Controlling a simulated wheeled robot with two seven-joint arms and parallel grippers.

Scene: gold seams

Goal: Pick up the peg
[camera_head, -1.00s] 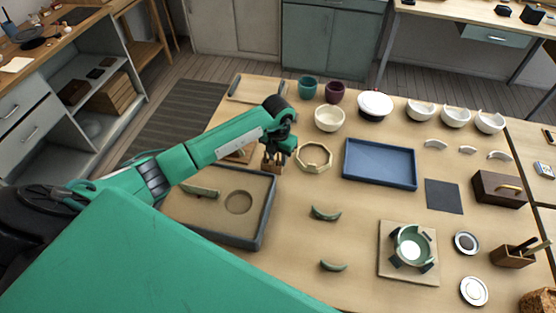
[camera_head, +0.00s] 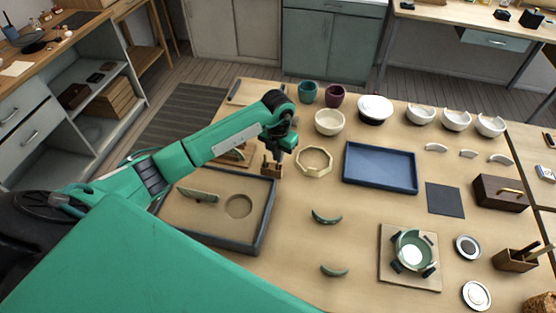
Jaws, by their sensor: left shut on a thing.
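My left gripper (camera_head: 279,150) is over the far left part of the table, pointing down, close above a small wooden block (camera_head: 272,170). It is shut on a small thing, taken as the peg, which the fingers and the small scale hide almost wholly. I cannot tell whether the peg is clear of the block. My right gripper is not in view.
A grey-rimmed tray (camera_head: 262,228) lies left, below the gripper. A cream octagonal ring (camera_head: 314,173) and a blue tray (camera_head: 380,182) lie to the right. A cream bowl (camera_head: 329,122) stands behind. A green ring-shaped piece sits on a square board (camera_head: 388,276).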

